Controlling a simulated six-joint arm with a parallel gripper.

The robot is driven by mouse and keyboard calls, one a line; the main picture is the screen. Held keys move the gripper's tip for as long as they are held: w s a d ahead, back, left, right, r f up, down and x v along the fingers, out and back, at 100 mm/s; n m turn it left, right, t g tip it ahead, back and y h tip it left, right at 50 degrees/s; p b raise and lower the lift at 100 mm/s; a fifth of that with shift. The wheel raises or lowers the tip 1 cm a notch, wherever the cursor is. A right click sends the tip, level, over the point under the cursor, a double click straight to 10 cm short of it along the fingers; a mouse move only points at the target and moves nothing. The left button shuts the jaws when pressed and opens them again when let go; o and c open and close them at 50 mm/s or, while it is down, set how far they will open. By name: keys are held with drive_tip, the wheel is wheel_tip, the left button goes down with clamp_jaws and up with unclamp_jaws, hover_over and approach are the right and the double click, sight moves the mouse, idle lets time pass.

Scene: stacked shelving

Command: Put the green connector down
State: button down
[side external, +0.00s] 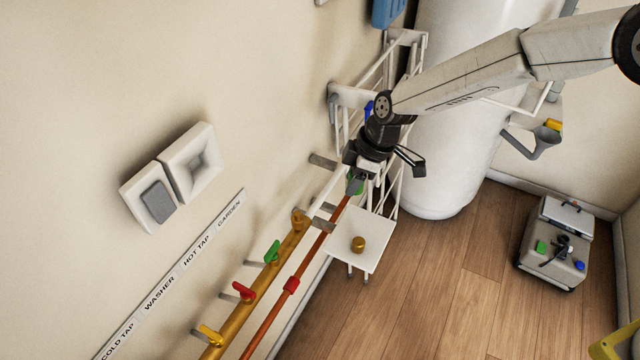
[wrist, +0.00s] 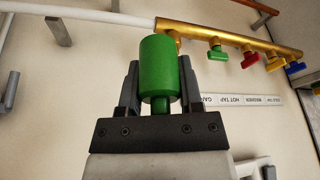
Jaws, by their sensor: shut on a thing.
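The green connector (wrist: 158,65) is a green cylinder with a narrower lower end. In the wrist view my gripper (wrist: 158,90) is shut on that lower end, one finger on each side. There only a sliver of the green connector (side external: 355,186) shows, mostly hidden by the fingers. I cannot tell whether the connector touches the pipework behind it.
A brass manifold (side external: 255,289) with coloured valves runs along the wall, beside an orange pipe (side external: 263,325). A brass fitting (side external: 358,244) stands on the small shelf. White wire shelving (side external: 410,38) and a white tank (side external: 455,100) are behind.

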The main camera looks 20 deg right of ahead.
drive_tip(key=s+d+m+t+h, duration=0.1)
drive_tip(key=s+d+m, duration=0.3)
drive_tip(key=s+d, duration=0.6)
wheel_tip(320, 180, down, 10)
drive_tip(key=w+d, duration=0.2)
idle(0.5)
drive_tip(key=shift+w, duration=0.1)
drive_tip(key=shift+w+f, duration=0.1)
drive_tip(key=shift+w, duration=0.05)
hover_over(369, 226)
drive_tip(key=f, duration=0.5)
drive_tip(key=s+f, duration=0.1)
drive_tip(key=f, duration=0.2)
drive_tip(key=shift+d+f, duration=0.1)
drive_tip(key=shift+d, duration=0.05)
drive_tip(key=shift+w+f, duration=0.55)
drive_tip(key=shift+f, duration=0.05)
